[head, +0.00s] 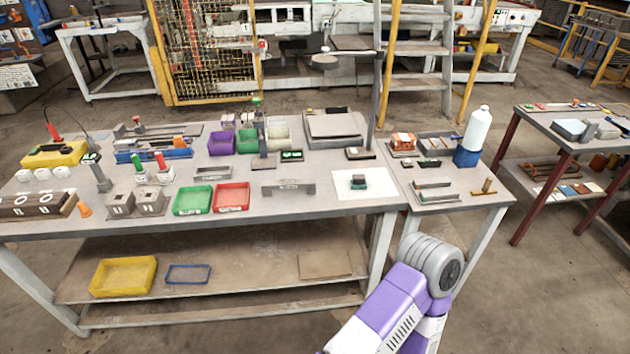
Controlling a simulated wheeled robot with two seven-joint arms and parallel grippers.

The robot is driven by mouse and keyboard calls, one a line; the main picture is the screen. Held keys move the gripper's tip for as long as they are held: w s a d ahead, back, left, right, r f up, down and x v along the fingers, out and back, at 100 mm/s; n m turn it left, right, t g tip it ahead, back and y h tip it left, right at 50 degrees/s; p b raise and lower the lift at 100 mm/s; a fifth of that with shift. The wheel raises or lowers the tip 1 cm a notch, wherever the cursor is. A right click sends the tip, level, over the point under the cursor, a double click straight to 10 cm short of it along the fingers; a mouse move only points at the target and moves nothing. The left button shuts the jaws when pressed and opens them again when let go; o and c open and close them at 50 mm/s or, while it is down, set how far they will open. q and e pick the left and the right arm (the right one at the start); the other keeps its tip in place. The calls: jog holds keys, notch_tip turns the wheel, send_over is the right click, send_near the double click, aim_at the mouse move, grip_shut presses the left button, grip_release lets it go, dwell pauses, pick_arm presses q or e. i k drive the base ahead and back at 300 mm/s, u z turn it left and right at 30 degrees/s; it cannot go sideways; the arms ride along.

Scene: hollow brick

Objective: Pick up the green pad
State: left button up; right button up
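A small dark block with a green top (358,180) sits on a white sheet (378,190) near the right end of the large grey table; it looks like the green pad, though it is too small to be sure. Another small dark green piece (291,156) lies farther back on the same table. Neither of my grippers shows. A purple and white link of my arm with a grey joint stands at the lower right, in front of the tables and apart from the green-topped block.
The large table (200,228) holds a green tray (193,199), a red tray (232,197), a grey bracket (288,189) and many tools. A side table (440,205) at its right holds a white bottle (477,130). Concrete floor lies open in front.

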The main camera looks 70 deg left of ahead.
aim_at(358, 182)
jog(key=u, duration=0.75)
jog(key=i, duration=2.05)
jog(key=u, duration=3.35)
